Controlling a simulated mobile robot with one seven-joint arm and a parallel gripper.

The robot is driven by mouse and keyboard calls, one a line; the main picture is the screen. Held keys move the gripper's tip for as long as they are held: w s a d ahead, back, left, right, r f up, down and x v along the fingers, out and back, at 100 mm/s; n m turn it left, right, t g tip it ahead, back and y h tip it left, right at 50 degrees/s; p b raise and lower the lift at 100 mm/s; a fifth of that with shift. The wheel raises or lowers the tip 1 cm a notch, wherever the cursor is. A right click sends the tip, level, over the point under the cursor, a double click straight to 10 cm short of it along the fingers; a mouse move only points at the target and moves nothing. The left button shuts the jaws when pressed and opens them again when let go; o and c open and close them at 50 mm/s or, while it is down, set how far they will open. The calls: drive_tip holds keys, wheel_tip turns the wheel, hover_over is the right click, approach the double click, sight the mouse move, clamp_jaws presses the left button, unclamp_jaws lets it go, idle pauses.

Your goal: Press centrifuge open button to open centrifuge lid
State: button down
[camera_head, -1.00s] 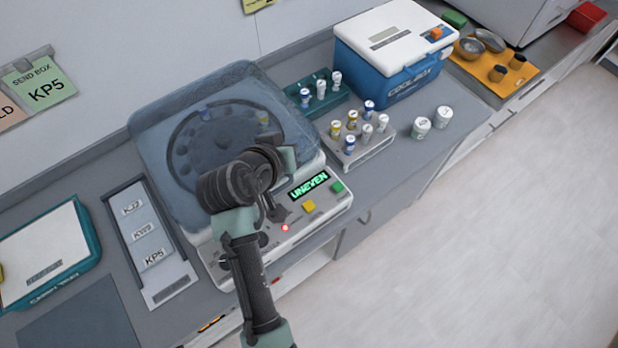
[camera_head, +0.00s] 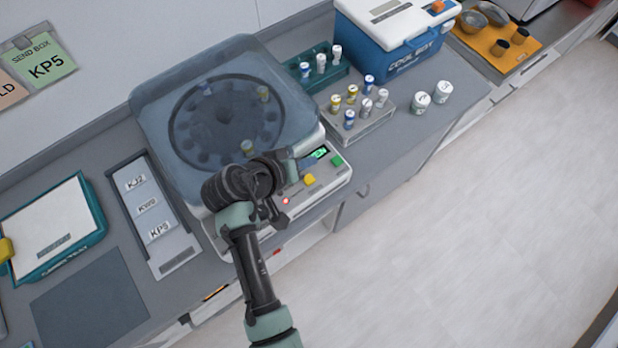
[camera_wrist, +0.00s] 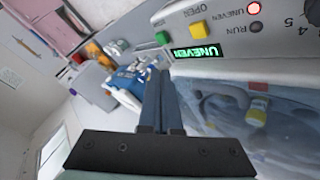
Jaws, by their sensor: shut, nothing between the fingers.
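The centrifuge (camera_head: 172,160) stands on the counter with its translucent blue lid (camera_head: 215,62) closed over a dark rotor (camera_head: 225,112). Its front panel has a yellow button (camera_head: 309,180) and a green button (camera_head: 337,160). In the wrist view, the yellow button (camera_wrist: 198,28) and green button (camera_wrist: 162,38) sit by OPEN lettering, above a display (camera_wrist: 197,52) reading UNEVEN. My gripper (camera_head: 311,160) is shut and empty, over the panel by the display, which it partly hides. In the wrist view its fingertips (camera_wrist: 160,73) appear below the green button; contact is not visible.
A rack (camera_head: 362,128) of several tubes, a green rack (camera_head: 320,75) and a blue cool box (camera_head: 390,45) stand right of the centrifuge. A labelled tray (camera_head: 150,215) and teal-edged box (camera_head: 60,230) lie left. A red lamp (camera_wrist: 254,8) is lit on the panel.

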sight(306, 183)
wheel_tip(306, 183, down, 7)
drive_tip(key=b, duration=0.5)
idle(1.8)
drive_tip(key=shift+f+b, duration=0.4)
drive_tip(key=shift+f+b, duration=0.4)
drive_tip(key=shift+f, duration=0.15)
idle(0.5)
idle(0.3)
drive_tip(key=shift+r+p, duration=0.9)
drive_tip(key=shift+r, duration=0.1)
wheel_tip(306, 183, up, 5)
drive_tip(key=p, duration=0.4)
drive_tip(key=shift+p, duration=0.3)
